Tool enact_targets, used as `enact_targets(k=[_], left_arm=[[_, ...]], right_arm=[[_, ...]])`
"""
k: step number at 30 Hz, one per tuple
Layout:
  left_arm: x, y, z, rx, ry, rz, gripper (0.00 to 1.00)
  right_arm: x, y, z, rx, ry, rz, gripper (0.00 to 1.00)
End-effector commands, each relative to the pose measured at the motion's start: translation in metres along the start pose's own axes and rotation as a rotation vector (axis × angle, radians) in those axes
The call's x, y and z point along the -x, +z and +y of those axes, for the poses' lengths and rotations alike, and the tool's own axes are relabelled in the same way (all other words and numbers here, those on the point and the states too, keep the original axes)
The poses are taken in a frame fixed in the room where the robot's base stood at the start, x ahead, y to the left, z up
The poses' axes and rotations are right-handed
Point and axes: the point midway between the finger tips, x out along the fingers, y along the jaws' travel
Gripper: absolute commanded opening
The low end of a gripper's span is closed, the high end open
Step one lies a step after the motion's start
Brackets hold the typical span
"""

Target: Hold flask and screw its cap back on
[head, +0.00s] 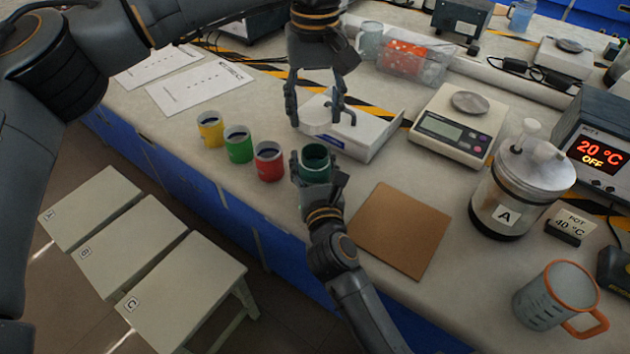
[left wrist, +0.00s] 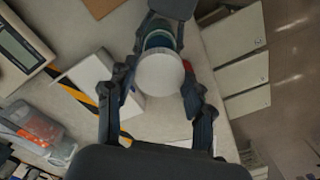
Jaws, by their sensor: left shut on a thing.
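The green flask (head: 315,158) stands upright at the bench's front edge, its open, dark mouth facing up. My right gripper (head: 317,176) is closed around its body from the front. My left gripper (head: 316,118) points down above and a little behind the flask. In the left wrist view a round white cap (left wrist: 160,74) sits between the fingers of my left gripper (left wrist: 160,88), which is shut on it. In that view the cap partly covers the green flask (left wrist: 164,40). In the head view the cap is hard to tell from the white box behind.
Red (head: 269,161), green (head: 237,144) and yellow (head: 209,129) cups stand left of the flask. A white box (head: 362,140) lies behind it, a brown board (head: 400,229) to its right. A scale (head: 455,125) and a jar marked A (head: 508,205) stand further right.

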Motion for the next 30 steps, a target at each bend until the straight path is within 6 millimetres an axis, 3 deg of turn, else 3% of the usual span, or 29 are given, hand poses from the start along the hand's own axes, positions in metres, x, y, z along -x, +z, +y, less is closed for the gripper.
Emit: enact_targets(k=[1, 6, 24, 30], left_arm=[[0.0, 0.0, 0.0, 0.0, 0.0, 0.0, 0.35], [0.0, 0.0, 0.0, 0.0, 0.0, 0.0, 0.35], [-0.001, 0.0, 0.0, 0.0, 0.0, 0.0, 0.35], [-0.027, 0.001, 0.0, -0.001, -0.001, -0.002, 0.35]], right_arm=[[0.0, 0.0, 0.0, 0.0, 0.0, 0.0, 0.29], [0.0, 0.0, 0.0, 0.0, 0.0, 0.0, 0.0], [0.0, 0.0, 0.0, 0.0, 0.0, 0.0, 0.0], [0.0, 0.0, 0.0, 0.0, 0.0, 0.0, 0.0]])
